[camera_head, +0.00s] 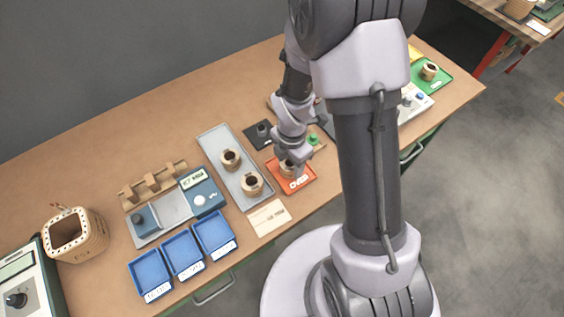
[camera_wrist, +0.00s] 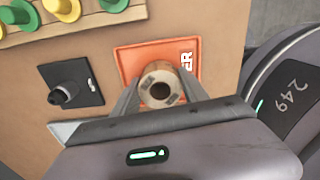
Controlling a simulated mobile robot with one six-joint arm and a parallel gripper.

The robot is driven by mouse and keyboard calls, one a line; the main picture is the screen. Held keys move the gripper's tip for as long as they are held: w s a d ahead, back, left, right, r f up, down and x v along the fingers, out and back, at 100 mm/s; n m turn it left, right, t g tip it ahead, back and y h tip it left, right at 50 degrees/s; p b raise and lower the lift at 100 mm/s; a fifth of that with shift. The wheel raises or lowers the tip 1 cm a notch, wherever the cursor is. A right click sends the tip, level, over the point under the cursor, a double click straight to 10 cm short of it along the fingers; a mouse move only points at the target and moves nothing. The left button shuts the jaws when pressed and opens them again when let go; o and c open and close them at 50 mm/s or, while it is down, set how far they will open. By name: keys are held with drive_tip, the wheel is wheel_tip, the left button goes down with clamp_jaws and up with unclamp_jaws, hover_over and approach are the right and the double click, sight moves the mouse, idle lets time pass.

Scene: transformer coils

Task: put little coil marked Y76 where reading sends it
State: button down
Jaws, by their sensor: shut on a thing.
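My gripper (camera_wrist: 162,98) is shut on a small tan coil (camera_wrist: 160,84) with a dark round hole, seen from above in the wrist view. The coil (camera_head: 287,169) is at or just over an orange-red tray (camera_head: 303,182) with a white label; I cannot tell whether it touches the tray. The tray also shows in the wrist view (camera_wrist: 128,62), its label partly hidden, ending in "ER". No Y76 marking is readable on the held coil. Two similar coils (camera_head: 230,159) (camera_head: 252,184) stand in a grey tray (camera_head: 213,143) to the left.
A measuring device (camera_head: 199,201) with a small display and three blue labelled bins (camera_head: 150,272) are further left. A paper card (camera_head: 268,218) lies in front of the grey tray. A black pad with a peg (camera_head: 262,129) is behind the orange tray. A green tray (camera_head: 439,82) holds a coil at right.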

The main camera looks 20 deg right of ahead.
drive_tip(key=shift+w+a, duration=0.1)
drive_tip(key=shift+d+r, duration=0.1)
drive_tip(key=shift+d, duration=0.3)
drive_tip(key=c, duration=0.6)
unclamp_jaws()
